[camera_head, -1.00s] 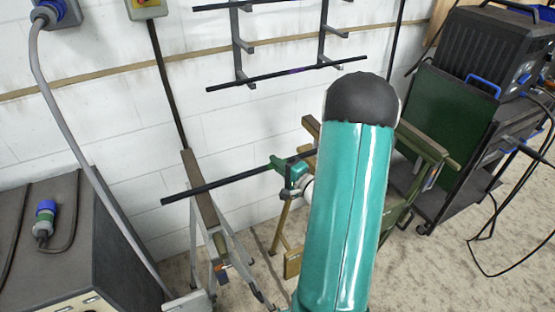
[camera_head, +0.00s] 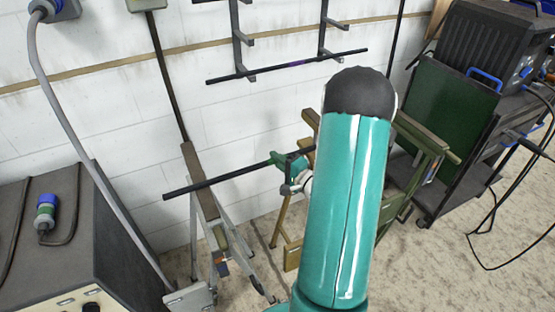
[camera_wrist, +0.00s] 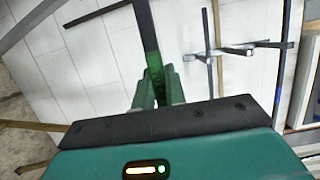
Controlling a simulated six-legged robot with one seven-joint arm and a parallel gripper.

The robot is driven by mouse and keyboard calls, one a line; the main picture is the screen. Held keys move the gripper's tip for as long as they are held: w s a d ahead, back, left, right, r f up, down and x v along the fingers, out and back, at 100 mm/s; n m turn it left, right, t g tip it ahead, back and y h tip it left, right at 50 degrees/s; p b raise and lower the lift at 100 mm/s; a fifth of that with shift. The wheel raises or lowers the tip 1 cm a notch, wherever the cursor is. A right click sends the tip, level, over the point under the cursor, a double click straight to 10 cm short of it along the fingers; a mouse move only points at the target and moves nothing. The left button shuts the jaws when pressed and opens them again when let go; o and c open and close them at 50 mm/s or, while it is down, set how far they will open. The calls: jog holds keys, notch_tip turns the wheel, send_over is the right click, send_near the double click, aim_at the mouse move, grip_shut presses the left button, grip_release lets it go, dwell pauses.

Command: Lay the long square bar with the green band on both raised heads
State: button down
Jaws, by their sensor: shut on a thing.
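My gripper (camera_head: 289,164) is shut on the long dark square bar (camera_head: 225,180) near the bar's right part. In the wrist view the bar (camera_wrist: 144,25) runs up from between the fingers (camera_wrist: 158,92), with its green band (camera_wrist: 153,62) just beyond them. In the head view the bar's left end passes across the brown-topped head of the left grey trestle (camera_head: 193,165); I cannot tell whether it touches.
A dark cabinet (camera_head: 50,240) stands at left with a hanging cable. A dark green panel (camera_head: 450,110) and cart (camera_head: 480,160) are at right. Some floor (camera_head: 430,265) is clear.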

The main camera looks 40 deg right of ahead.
jog(key=shift+f, duration=0.1)
jog(key=c, duration=1.4)
grip_release()
jog(key=shift+o, duration=0.2)
jog(key=shift+f, duration=0.1)
jog(key=shift+f, duration=0.1)
jog(key=shift+s, duration=0.1)
jog(key=s, duration=1.3)
jog(key=shift+s+d, duration=0.15)
jog(key=shift+s, duration=0.15)
